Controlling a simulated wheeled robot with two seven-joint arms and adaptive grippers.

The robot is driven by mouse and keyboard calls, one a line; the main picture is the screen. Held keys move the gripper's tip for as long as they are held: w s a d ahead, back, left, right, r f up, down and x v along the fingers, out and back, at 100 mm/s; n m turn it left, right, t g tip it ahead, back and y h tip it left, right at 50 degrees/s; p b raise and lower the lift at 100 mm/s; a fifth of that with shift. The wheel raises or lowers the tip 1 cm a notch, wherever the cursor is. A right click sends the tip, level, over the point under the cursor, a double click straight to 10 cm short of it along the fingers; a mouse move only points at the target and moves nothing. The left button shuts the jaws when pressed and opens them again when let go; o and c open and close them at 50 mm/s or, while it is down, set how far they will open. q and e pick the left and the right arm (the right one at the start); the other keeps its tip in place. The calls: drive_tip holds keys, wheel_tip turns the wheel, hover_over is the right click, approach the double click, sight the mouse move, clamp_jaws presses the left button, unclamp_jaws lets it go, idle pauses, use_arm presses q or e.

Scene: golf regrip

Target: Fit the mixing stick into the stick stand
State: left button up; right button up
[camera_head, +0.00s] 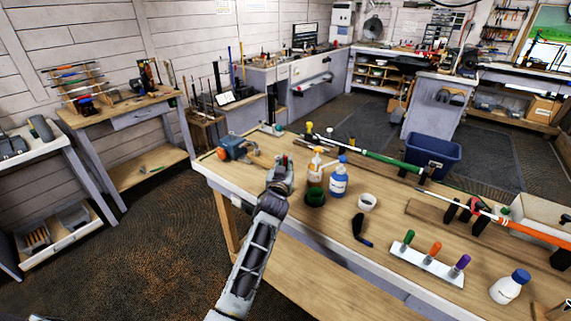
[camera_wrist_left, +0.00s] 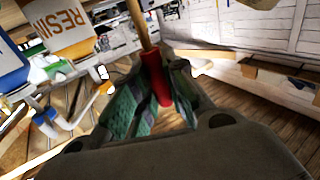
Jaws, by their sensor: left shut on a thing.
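My left gripper (camera_head: 281,172) is above the near-left part of the workbench, left of the bottles. In the left wrist view, the left gripper (camera_wrist_left: 155,92) is shut on the mixing stick's red handle (camera_wrist_left: 155,75). The stick's thin wooden shaft (camera_wrist_left: 138,22) runs up out of that view; its tip is out of frame. The white stick stand (camera_head: 417,263) lies near the front edge of the bench, to the right of my gripper and apart from it. It holds green, orange and purple handled sticks upright. I do not make out my right gripper.
An orange-labelled resin bottle (camera_head: 315,173), a blue bottle (camera_head: 338,182), a dark green cup (camera_head: 315,198), a white cup (camera_head: 367,202) and a dark-handled tool (camera_head: 359,228) lie between gripper and stand. A white bottle (camera_head: 507,290) is right of the stand. Golf clubs lie behind.

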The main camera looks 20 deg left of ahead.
use_arm(q)
drive_tip(key=shift+f+b, duration=0.65)
drive_tip(key=shift+f, duration=0.25)
drive_tip(key=o, duration=0.9)
drive_tip(key=shift+c, duration=0.2)
drive_tip(key=shift+s, duration=0.2)
drive_tip(key=s, duration=0.7)
drive_tip(key=shift+d, duration=0.45)
idle(1.0)
